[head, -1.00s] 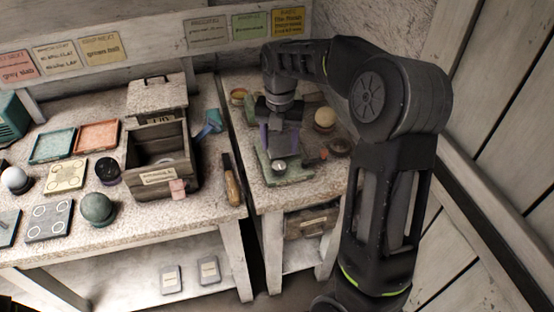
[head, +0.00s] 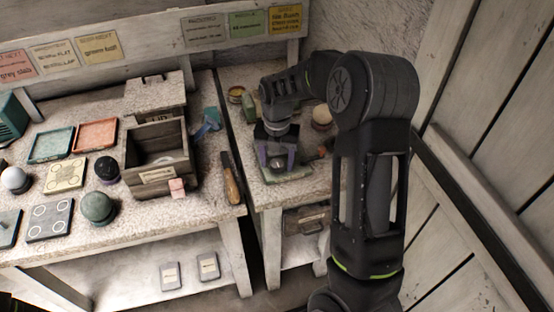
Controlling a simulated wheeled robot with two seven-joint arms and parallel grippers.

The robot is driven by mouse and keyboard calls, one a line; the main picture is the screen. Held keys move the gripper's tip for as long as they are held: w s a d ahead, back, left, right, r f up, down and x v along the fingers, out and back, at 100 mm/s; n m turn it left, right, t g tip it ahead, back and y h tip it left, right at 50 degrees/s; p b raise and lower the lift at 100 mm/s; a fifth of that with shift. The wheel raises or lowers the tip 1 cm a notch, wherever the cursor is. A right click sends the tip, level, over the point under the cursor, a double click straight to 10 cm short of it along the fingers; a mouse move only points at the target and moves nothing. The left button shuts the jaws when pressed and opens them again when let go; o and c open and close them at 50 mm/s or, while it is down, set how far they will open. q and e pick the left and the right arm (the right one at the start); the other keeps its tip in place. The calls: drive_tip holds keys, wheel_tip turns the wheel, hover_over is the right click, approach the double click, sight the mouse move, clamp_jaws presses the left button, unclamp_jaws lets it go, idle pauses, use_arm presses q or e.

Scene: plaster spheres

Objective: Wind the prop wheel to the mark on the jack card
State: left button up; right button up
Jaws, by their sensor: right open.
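My right gripper (head: 275,162) reaches down over the small right-hand bench, its fingers apart on either side of a round silver knob (head: 278,164). The knob sits on a green stand (head: 292,174), mostly hidden under the gripper. I cannot tell whether the fingers touch the knob, or whether it is the prop wheel. On the back board hang a grey-pink card (head: 204,30), a green card (head: 247,24) and a yellow card (head: 285,19). Their small writing is too blurred to tell which is the jack card, and I see no mark. My left gripper is out of view.
On the left bench stand an open wooden box (head: 157,174), a green ball (head: 97,207), a teal tray (head: 52,144) and an orange tray (head: 97,135). A wooden-handled tool (head: 230,181) lies by its right edge.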

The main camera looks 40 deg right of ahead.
drive_tip(key=shift+c, duration=0.6)
clamp_jaws()
drive_tip(key=shift+m, duration=0.5)
